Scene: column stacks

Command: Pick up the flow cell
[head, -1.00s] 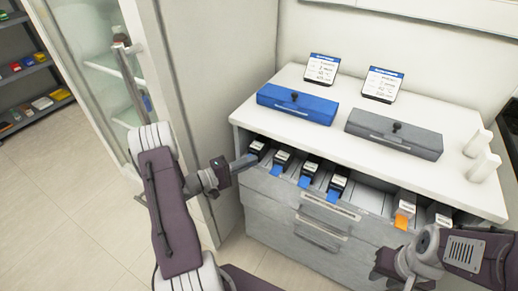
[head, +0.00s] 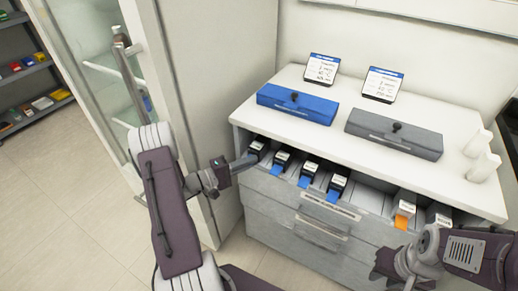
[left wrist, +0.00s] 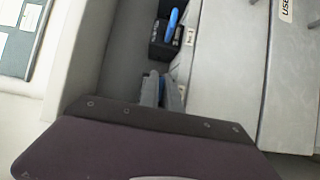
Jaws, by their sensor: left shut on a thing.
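The leftmost flow cell (head: 257,147), a black block with a pale label, stands at the left end of the open top drawer (head: 270,186). My left gripper (head: 248,160) is at its front and is shut on it. In the left wrist view the fingers (left wrist: 162,90) are close together, with a bit of blue beside them; most of the held cell is hidden. Another black cell with a blue tab (left wrist: 168,38) is farther up in that view. My right gripper (head: 392,268) is low at the right, and its fingertips are not clear.
More cells with blue tabs (head: 281,160) stand along the drawer, and one with an orange tab (head: 404,209) is at the right. A blue case (head: 296,103) and a grey case (head: 394,133) lie on the counter. A tall cabinet stands close at left.

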